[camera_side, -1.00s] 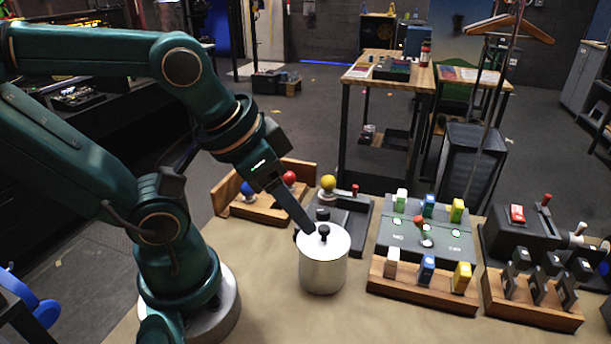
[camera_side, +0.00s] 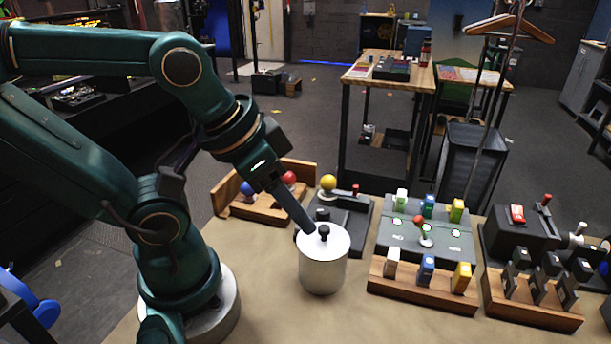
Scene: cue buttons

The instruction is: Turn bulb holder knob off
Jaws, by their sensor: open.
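The dark bulb holder (camera_side: 356,233) stands behind the metal pot, with a yellow bulb (camera_side: 328,182) on it and a small red-tipped lever (camera_side: 355,189) at its back. A black knob (camera_side: 322,214) shows at its near left part. My gripper (camera_side: 309,227) points down and to the right, with its tip beside this knob and behind the pot's lid in the picture. I cannot tell whether it touches the knob. Its jaws are open, with nothing seen between them. The pot lid and my gripper hide part of the holder.
The metal pot (camera_side: 323,266) with a black lid handle stands just in front. A wooden tray (camera_side: 265,212) with a blue and a red bulb is behind left. A button panel (camera_side: 402,239) with coloured blocks and a lever and switch box stand right. Front left tabletop is clear.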

